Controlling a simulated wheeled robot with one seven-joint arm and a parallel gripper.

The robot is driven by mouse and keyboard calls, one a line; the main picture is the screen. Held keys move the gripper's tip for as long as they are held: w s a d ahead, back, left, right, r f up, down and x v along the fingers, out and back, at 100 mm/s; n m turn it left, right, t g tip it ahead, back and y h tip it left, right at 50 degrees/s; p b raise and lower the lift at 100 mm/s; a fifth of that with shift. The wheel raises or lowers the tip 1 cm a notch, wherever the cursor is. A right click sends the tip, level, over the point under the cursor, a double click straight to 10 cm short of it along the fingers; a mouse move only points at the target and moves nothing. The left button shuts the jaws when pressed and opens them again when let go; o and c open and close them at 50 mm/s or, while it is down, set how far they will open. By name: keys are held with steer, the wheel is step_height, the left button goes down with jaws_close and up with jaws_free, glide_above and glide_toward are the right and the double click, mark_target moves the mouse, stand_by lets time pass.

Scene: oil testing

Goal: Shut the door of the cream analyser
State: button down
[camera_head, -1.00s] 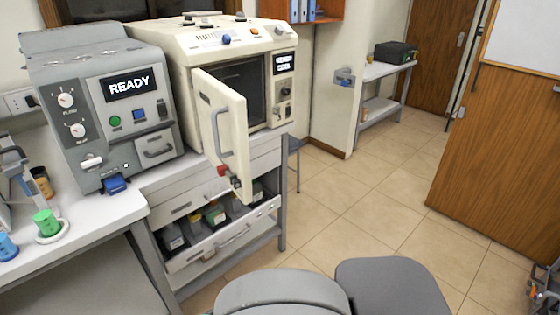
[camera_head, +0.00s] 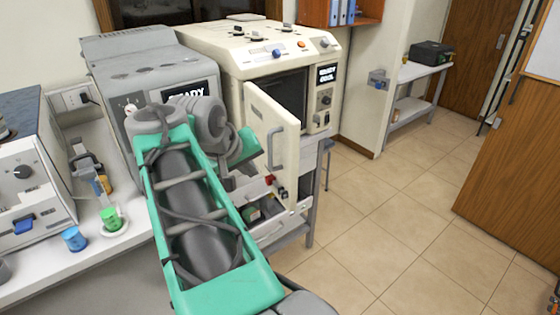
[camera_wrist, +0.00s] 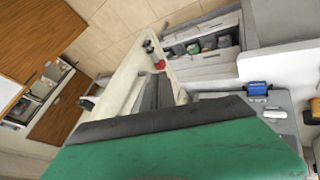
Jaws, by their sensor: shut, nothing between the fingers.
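The cream analyser (camera_head: 262,58) stands on the bench, and its dark chamber shows behind its open door. The cream door (camera_head: 285,132) stands swung out toward me, with a grey handle (camera_head: 273,150) on its face and a red knob at its lower edge. My gripper (camera_head: 246,150) is shut and empty, just left of the door in the head view. In the wrist view my gripper (camera_wrist: 158,92) lies close beside the door panel (camera_wrist: 124,82); I cannot tell whether they touch. My arm hides part of the bench front.
A grey analyser (camera_head: 135,62) stands left of the cream one, partly behind my arm. A green cup (camera_head: 111,219) and a blue cup (camera_head: 74,238) stand on the left bench. An open drawer (camera_wrist: 205,48) with several bottles lies below the door. The tiled floor (camera_head: 400,215) is clear at right.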

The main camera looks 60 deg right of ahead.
glide_toward(284, 180)
steer(key=x, duration=0.4)
steer(key=shift+w+d+f+p, duration=0.15)
steer(key=shift+d+f+p, duration=0.1)
steer(key=shift+f+p, duration=0.15)
